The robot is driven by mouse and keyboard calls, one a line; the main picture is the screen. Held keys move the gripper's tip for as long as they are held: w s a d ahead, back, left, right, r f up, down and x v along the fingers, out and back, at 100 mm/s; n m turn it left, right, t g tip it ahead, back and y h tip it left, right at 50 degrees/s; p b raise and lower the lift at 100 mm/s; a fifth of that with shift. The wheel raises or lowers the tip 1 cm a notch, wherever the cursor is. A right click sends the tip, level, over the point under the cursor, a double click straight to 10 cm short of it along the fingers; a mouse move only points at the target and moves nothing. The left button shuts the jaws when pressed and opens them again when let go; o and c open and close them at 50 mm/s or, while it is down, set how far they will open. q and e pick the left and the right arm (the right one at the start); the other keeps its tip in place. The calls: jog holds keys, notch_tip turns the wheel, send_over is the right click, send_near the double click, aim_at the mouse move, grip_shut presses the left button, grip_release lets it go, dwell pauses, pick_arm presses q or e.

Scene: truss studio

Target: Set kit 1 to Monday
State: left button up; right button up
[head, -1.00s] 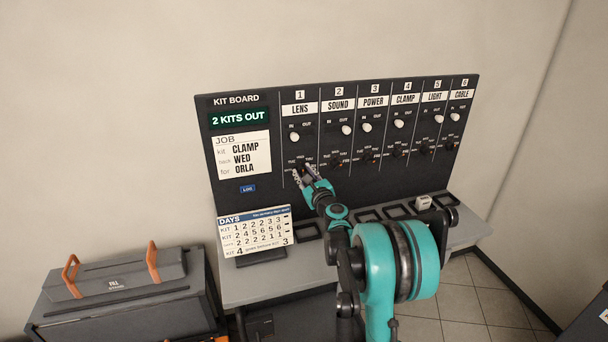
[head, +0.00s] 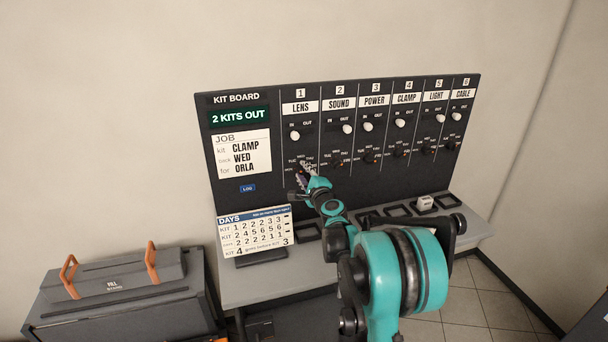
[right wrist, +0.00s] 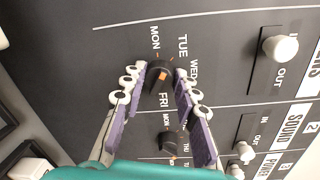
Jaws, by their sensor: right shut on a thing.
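The kit board (head: 240,185) stands upright against the wall. Its kit 1 LENS column has a white IN/OUT knob (head: 295,136) above a black day dial. My right gripper (head: 303,174) is at that dial. In the right wrist view the kit 1 dial (right wrist: 159,76) sits between the two fingers of the right gripper (right wrist: 157,88), which are shut on it. MON, TUE, WED and FRI labels show around it. An orange mark shows on the dial's face; I cannot tell for sure which day it points at. My left gripper is not in view.
Other kit columns with dials and white knobs run to the right, the kit 2 dial (right wrist: 167,141) close to my fingers. A DAYS card (head: 254,232) stands on the grey ledge (head: 262,280) below. A dark case with orange handles (head: 115,275) stands at the left.

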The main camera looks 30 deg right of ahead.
jog(key=n, duration=0.5)
jog(key=shift+n+b, duration=0.3)
dwell(0.4)
jog(key=o, duration=1.2)
jog(key=shift+a+h, duration=0.1)
jog(key=shift+h, duration=0.2)
jog(key=shift+c, duration=0.2)
jog(key=v, duration=1.2)
